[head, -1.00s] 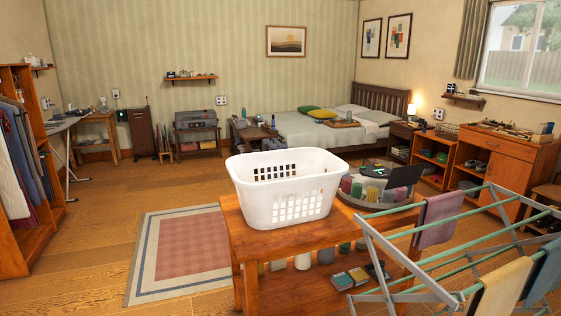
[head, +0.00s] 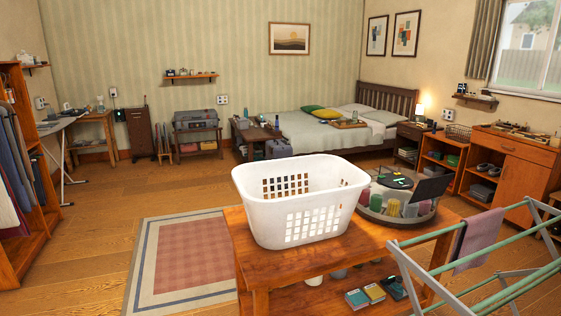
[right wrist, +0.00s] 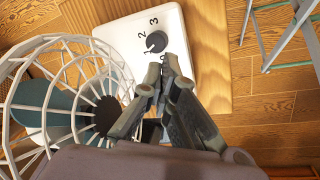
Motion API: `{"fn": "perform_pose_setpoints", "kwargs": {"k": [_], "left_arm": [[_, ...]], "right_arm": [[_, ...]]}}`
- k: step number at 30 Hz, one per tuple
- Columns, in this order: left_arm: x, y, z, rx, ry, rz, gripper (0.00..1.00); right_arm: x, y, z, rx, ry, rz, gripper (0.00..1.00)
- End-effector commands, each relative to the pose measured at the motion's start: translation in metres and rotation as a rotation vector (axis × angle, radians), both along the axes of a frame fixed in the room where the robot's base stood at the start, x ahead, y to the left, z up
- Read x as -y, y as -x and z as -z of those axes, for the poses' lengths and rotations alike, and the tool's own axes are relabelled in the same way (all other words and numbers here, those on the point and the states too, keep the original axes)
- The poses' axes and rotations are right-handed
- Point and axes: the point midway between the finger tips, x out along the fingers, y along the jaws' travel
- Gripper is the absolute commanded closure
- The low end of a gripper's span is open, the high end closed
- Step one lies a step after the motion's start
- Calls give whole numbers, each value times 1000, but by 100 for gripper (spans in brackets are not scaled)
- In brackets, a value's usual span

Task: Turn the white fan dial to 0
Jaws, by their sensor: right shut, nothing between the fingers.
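The white fan shows in the right wrist view, with its round wire cage (right wrist: 70,95) at the left and its white base (right wrist: 120,35) at the top. A dark round dial (right wrist: 157,41) sits on the base, with the numbers 3, 2 and 1 printed around it. A pale mark on the dial seems to point lower left, toward the 1. The fingers hide part of the lower markings, so I cannot read the 0 clearly. My right gripper (right wrist: 158,72) is shut and empty, its tips just below the dial; I cannot tell if they touch. My left gripper is out of view.
In the head view a white laundry basket (head: 300,205) stands on a wooden table (head: 262,268), beside a round tray of spools (head: 385,217). A drying rack (head: 440,275) is at the lower right. Open floor and a rug (head: 185,255) lie left of the table.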

Motion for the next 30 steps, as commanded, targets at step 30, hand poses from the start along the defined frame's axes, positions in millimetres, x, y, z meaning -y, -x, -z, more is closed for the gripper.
{"fn": "perform_pose_setpoints", "kwargs": {"k": [30], "left_arm": [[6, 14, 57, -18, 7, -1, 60]], "right_arm": [[0, 1, 69, -1, -1, 0, 100]]}}
